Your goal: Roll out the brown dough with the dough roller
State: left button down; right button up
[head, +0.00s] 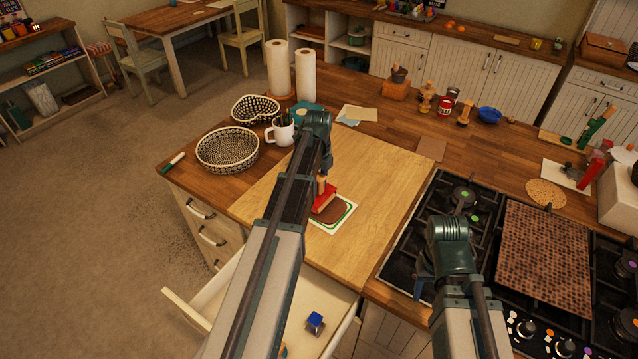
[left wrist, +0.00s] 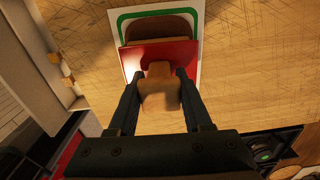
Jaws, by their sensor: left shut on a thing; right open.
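The dough roller (head: 325,198) is red with a wooden handle. My left gripper (head: 321,180) is shut on the handle. In the left wrist view, the red roller (left wrist: 165,53) extends beyond the fingers, and the handle sits between the fingertips of my left gripper (left wrist: 158,88). The brown dough (head: 330,213) lies flat on a white mat with a green border (head: 346,222). The dough (left wrist: 160,27) is partly hidden behind the roller in the left wrist view; I cannot tell whether they touch.
The mat lies on a pale wooden board (head: 375,185). A gas stove (head: 408,247) with a brown patterned board (head: 545,255) is at the right. An open drawer (head: 285,310) holds a blue object (head: 315,321). Patterned baskets (head: 227,150) and a white mug (head: 281,131) stand at the left.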

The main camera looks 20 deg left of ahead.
pick_arm(q)
jog(key=shift+r+p, duration=2.9)
jog(key=shift+r, duration=0.15)
jog(key=shift+f, duration=0.1)
